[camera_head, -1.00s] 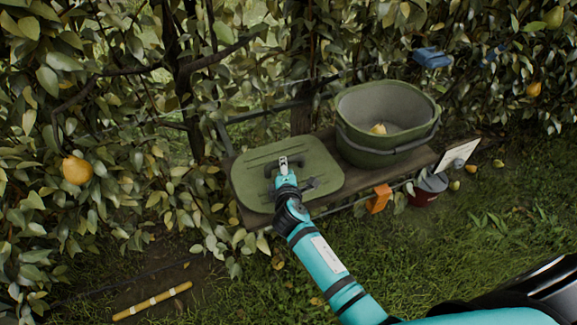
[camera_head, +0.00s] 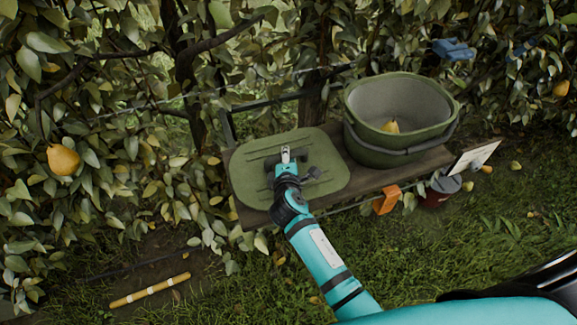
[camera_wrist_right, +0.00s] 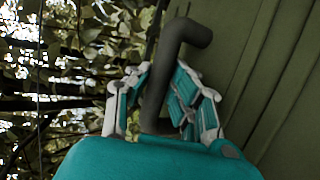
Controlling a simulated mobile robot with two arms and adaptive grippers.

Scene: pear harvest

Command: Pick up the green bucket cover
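The green bucket cover (camera_head: 325,162) is a flat, rounded rectangle with ridges, over the left part of the wooden bench. Its dark handle shows in the wrist view (camera_wrist_right: 158,95), with the cover's green surface (camera_wrist_right: 285,90) to the right. My right gripper (camera_head: 286,153) is at the middle of the cover. In the wrist view its fingers (camera_wrist_right: 162,90) are bent in around the handle from both sides and look shut on it. I cannot tell whether the cover touches the bench. My left gripper is not in view.
The bench (camera_head: 400,175) has an orange thing (camera_head: 386,200) at its front edge. A grey and red container (camera_head: 440,188) and a white board (camera_head: 475,157) are to its right. Leafy branches with pears (camera_head: 63,160) rise behind. A yellow stick (camera_head: 150,290) lies on the ground. Grass in front is clear.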

